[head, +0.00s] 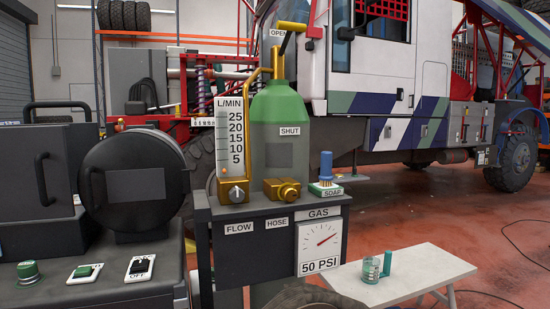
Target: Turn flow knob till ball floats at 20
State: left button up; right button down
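The flow meter (229,135) stands upright on the dark cart, with a white L/MIN scale marked 5 to 25. A small orange ball (224,172) sits at the bottom of its tube, below the 5 mark. The flow knob (236,194) is a small silvery knob on the brass block at the meter's foot, above the FLOW label (239,228). Neither of my grippers shows in the head view, and nothing touches the knob.
A green-topped gas cylinder (282,110) with a yellow valve handle (292,26) stands behind the meter. A brass hose fitting (282,189) and a blue-topped SOAP item (326,172) are right of the knob. A black drum (134,180) is left. A white bench (425,270) stands lower right.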

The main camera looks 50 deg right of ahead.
aim_at(236, 195)
jog(key=z, duration=1.45)
